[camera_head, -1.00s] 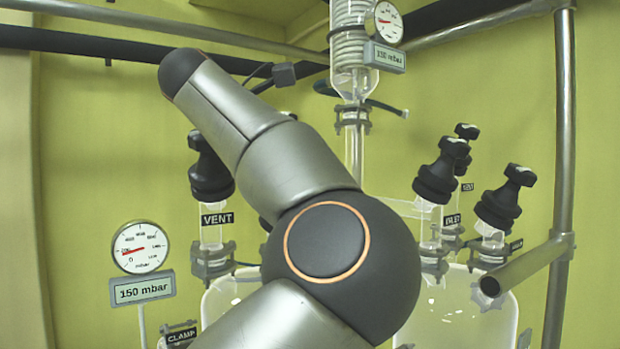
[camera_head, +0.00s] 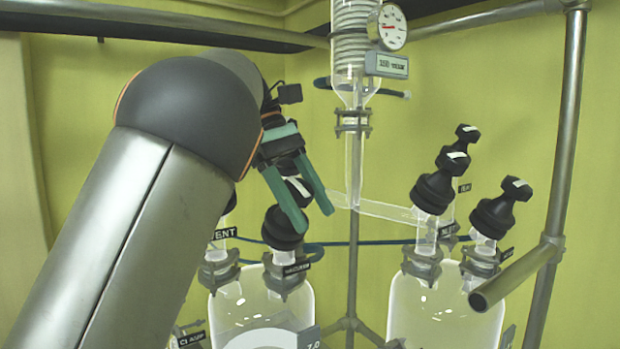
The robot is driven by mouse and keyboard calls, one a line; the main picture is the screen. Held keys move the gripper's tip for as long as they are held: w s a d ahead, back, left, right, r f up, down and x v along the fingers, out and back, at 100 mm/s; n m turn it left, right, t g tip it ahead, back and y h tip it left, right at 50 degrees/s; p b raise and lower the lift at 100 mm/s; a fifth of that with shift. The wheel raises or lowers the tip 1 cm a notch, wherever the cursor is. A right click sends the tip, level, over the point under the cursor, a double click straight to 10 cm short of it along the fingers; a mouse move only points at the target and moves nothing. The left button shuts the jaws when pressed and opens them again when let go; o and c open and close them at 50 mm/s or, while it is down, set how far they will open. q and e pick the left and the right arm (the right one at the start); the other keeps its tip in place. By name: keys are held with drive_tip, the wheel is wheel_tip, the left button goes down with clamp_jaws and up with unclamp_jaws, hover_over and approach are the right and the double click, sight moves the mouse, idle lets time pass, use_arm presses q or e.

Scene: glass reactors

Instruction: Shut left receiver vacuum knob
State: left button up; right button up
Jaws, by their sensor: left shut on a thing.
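The left receiver (camera_head: 226,310) is a clear glass vessel at lower centre. On its top stands the black vacuum knob (camera_head: 283,232), with a small label below it that seems to read vacuum. My left gripper (camera_head: 313,219) reaches down to it with two teal fingers, one on each side of the knob's upper handle. It is shut on that handle. The fingers hide part of the knob, and how far it is turned is hard to tell. My right gripper is not in view.
The vent valve (camera_head: 219,250) is beside it, partly behind my left arm. The right receiver (camera_head: 420,305) carries several black knobs. A glass column (camera_head: 354,75) with a gauge (camera_head: 388,27) stands above. Metal frame bars (camera_head: 568,130) run at the right and top.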

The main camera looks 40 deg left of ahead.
use_arm(q)
drive_tip(key=shift+s+a+m+g+p, duration=0.1)
drive_tip(key=shift+s+m+g+p, duration=0.05)
drive_tip(key=shift+m+g+p, duration=0.65)
drive_tip(key=shift+f, duration=0.1)
drive_tip(key=o, duration=1.4)
